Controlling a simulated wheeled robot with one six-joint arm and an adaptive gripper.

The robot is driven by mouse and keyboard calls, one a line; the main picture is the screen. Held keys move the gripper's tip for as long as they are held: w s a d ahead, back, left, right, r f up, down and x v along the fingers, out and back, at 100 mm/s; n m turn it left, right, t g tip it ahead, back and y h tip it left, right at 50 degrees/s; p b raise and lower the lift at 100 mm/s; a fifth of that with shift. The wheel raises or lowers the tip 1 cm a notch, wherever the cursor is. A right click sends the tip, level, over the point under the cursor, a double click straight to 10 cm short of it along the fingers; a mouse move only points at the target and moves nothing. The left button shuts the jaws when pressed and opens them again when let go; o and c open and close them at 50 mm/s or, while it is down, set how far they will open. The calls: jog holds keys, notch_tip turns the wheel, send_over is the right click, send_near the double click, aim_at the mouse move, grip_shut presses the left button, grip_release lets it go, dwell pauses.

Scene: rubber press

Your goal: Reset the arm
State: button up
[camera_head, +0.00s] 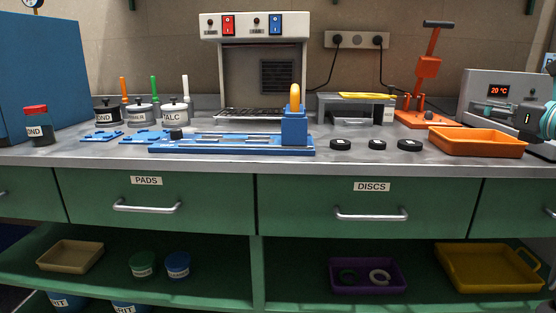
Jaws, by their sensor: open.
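My gripper (526,120) shows at the far right edge, dark, at the end of my partly visible teal and white arm. It is open, and I see nothing held in it. It appears in front of the grey unit with the red "20 °C" display (499,91) and just right of the orange tray (478,143). The arm's other links are out of the picture.
The worktop carries a blue fixture (232,150), black discs (377,144), a white press frame (254,27), labelled jars (174,115) and an orange lever tool (428,67). Green drawers (355,193) are shut. Trays and tubs fill the shelf below.

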jog(key=a+f+n, duration=0.1)
jog(key=a, duration=0.1)
jog(key=a+f+n+g, duration=0.1)
jog(key=a, duration=0.2)
jog(key=a+f+n+g, duration=0.1)
jog(key=a, duration=0.2)
jog(key=shift+w+a+f+n+y, duration=0.1)
jog(key=shift+w+f+n+y, duration=0.05)
jog(key=shift+f+n+y, duration=0.2)
jog(key=s+a+f+n+g, duration=0.35)
jog(key=a+f+n, duration=0.25)
jog(key=a, duration=0.3)
jog(key=s+a+f+n+g, duration=0.3)
jog(key=s+a+f+n, duration=0.2)
jog(key=a+f, duration=0.3)
jog(key=s+a+f+n+g+h, duration=0.1)
jog(key=s+a+f+n+h, duration=0.2)
jog(key=s+f+n, duration=0.4)
jog(key=s+a+f+n+g+h, duration=0.2)
jog(key=s+a+f+n+h, duration=0.1)
jog(key=s+f+n, duration=0.5)
jog(key=s+n, duration=0.3)
jog(key=shift+s+f, duration=0.15)
jog(key=shift+s, duration=0.15)
jog(key=shift+f, duration=0.1)
jog(key=shift+c, duration=0.9)
jog(key=shift+a, duration=0.2)
